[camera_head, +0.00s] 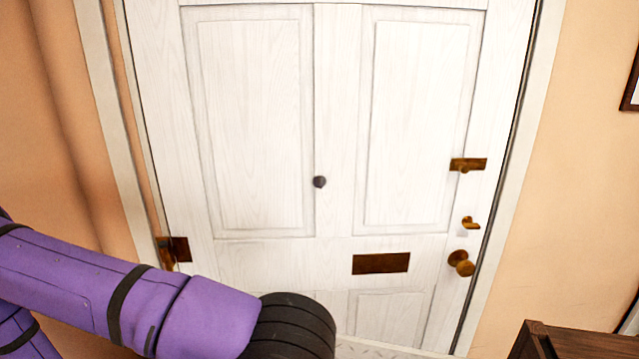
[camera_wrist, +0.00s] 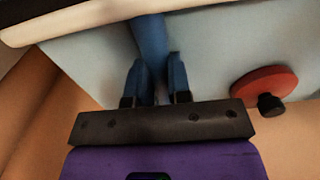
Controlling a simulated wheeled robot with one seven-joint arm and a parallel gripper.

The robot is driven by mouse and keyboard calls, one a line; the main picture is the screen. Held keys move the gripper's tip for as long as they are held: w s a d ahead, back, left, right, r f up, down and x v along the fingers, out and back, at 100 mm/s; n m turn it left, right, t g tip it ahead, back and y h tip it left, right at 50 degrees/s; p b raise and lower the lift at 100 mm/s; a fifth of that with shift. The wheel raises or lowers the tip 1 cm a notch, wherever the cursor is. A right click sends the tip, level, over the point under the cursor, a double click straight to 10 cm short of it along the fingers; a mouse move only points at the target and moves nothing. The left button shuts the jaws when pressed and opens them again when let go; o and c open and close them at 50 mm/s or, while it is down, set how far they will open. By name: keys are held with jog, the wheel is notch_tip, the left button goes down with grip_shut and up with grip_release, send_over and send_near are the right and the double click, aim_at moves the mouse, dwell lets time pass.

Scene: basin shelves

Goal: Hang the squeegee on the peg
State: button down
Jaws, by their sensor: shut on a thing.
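In the wrist view my gripper (camera_wrist: 158,75) is shut on a blue shaft between its two blue fingers. The shaft looks like the handle of the squeegee (camera_wrist: 150,35). It runs up to a cream band across the top of the picture; I cannot tell whether that band is the squeegee's head. A red disc with a short black stub, which looks like the peg (camera_wrist: 270,103), is on the pale surface right of the fingers, apart from the squeegee. The head view shows neither squeegee, gripper nor red disc.
In the head view a white panelled door (camera_head: 337,120) fills the middle, with a dark knob (camera_head: 319,181), brass handle (camera_head: 461,262) and letter plate (camera_head: 380,263). Brown wooden furniture (camera_head: 575,341) stands at lower right. My purple arm crosses lower left.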

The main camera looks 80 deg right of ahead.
dwell(0.4)
jog(key=shift+r, duration=3)
